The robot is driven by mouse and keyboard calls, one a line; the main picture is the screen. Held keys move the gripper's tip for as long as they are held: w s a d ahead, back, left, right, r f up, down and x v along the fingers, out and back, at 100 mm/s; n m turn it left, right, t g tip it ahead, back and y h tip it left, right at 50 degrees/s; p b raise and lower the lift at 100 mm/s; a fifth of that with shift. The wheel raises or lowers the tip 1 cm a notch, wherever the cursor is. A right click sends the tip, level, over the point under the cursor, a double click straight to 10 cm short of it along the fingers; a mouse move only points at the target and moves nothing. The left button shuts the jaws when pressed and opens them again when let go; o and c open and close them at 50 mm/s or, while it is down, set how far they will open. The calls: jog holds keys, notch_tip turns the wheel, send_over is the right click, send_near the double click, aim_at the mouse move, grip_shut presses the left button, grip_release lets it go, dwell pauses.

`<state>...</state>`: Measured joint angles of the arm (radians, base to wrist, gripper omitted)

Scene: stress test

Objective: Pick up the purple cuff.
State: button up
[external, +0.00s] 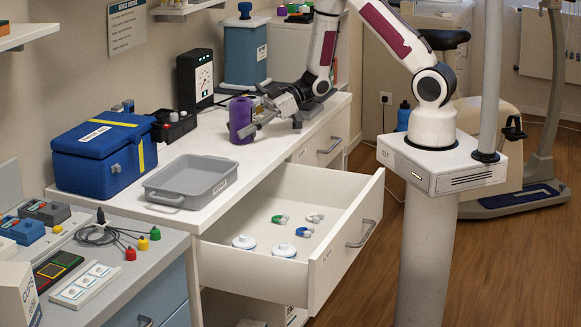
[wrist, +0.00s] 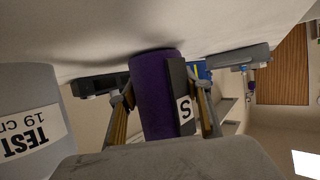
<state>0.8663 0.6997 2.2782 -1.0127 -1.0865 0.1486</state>
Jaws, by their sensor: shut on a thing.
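The purple cuff (external: 241,120) is a rolled purple cylinder standing on the counter at its back part in the external view. In the wrist view the cuff (wrist: 149,95) sits between the two fingers and shows a dark strip with a white label marked S. My gripper (external: 255,122) reaches it from the right. In the wrist view my gripper (wrist: 160,112) is shut on the cuff, one finger on each side. Whether the cuff touches the counter is hard to tell.
A grey tray (external: 157,185) and a blue box (external: 68,165) stand nearer on the counter. A dark device (external: 188,82) and a blue-grey canister (external: 232,55) stand behind. An open drawer (external: 215,226) holding small items juts out below. A labelled grey object (wrist: 25,120) is close by at the wrist view's left.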

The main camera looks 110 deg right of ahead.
aim_at(242, 110)
jog(key=shift+r, duration=4.85)
